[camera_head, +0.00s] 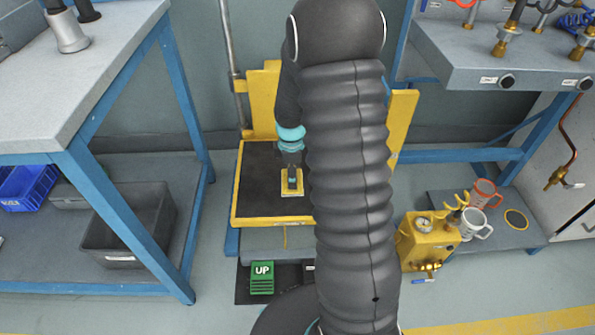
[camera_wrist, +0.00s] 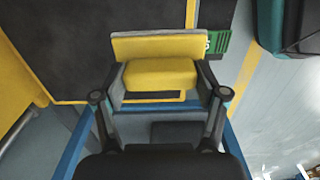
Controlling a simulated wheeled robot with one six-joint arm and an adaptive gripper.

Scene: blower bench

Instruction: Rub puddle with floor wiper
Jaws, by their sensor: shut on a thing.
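My gripper (camera_head: 292,177) is shut on the floor wiper (camera_head: 291,193), a small block with yellow and pale parts. In the head view it is over the black top of a yellow-edged platform (camera_head: 262,192); whether it touches that top I cannot tell. In the wrist view the wiper (camera_wrist: 160,73) spans between the two fingers, with a yellow body and a pale grey strip along its far edge. I cannot make out a puddle in either view. My arm hides the platform's right part and some of the floor.
A green UP pedal (camera_head: 262,277) lies on the floor before the platform. A grey-topped bench (camera_head: 75,100) stands left, with a grey bin (camera_head: 103,253) below. Right are a yellow gauge unit (camera_head: 422,243), mugs (camera_head: 478,224) on a low shelf, and another bench (camera_head: 480,72).

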